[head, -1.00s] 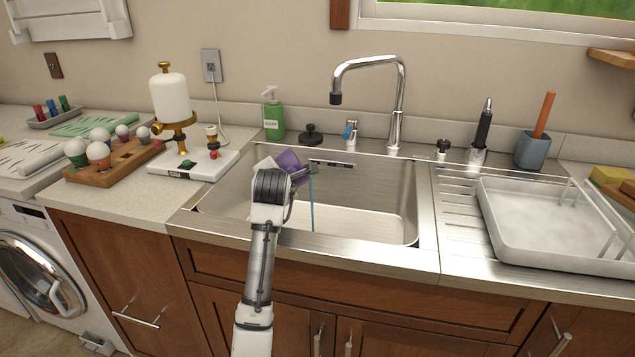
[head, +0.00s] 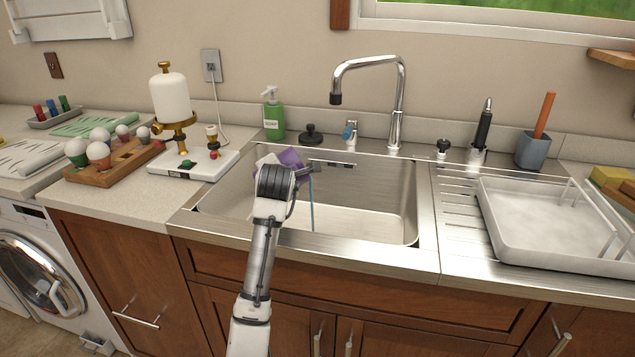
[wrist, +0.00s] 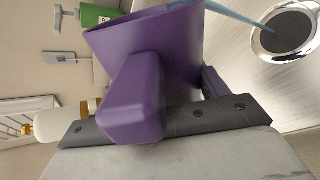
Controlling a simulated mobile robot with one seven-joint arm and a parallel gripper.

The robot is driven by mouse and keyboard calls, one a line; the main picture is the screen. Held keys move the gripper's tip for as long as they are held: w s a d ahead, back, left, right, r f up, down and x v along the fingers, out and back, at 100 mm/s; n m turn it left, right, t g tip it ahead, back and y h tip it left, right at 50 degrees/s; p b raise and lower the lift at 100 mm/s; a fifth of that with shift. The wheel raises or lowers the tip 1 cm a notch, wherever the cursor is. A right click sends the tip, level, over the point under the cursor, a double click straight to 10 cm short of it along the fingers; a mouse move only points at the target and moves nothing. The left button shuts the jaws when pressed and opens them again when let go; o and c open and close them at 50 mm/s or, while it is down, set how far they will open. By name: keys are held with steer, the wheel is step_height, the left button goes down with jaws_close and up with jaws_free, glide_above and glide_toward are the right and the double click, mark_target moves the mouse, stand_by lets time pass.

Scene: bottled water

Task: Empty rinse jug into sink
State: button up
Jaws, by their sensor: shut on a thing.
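The purple rinse jug (head: 291,158) is over the left part of the steel sink (head: 365,222), mostly hidden behind my arm in the head view. In the wrist view the jug (wrist: 184,52) is large and tilted, with its handle (wrist: 138,98) toward the camera. My gripper (wrist: 205,105) is shut on the jug. A thin blue stream of water (wrist: 232,12) runs from the jug's mouth down toward the drain (wrist: 287,32). The stream also shows in the head view (head: 312,205), falling inside the basin.
The chrome faucet (head: 397,90) stands behind the sink. A green soap bottle (head: 273,115) and a white dispenser on a stand (head: 171,98) are at the left. A white tray (head: 560,262) sits on the drainboard at right. The right of the basin is clear.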

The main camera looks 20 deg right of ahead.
mark_target(290, 163)
steer(key=shift+d+r+m+y, duration=0.15)
steer(key=shift+r+m+y, duration=0.2)
steer(key=shift+r, duration=0.25)
stand_by(1.1)
steer(key=shift+d+r+m+y+p, duration=0.4)
steer(key=shift+d+r+m+y, duration=0.15)
steer(key=shift+d, duration=0.25)
stand_by(0.8)
steer(key=shift+d+r+m+y+p, duration=0.4)
steer(key=shift+r+m+y+p, duration=0.15)
steer(key=shift+p, duration=0.5)
stand_by(0.7)
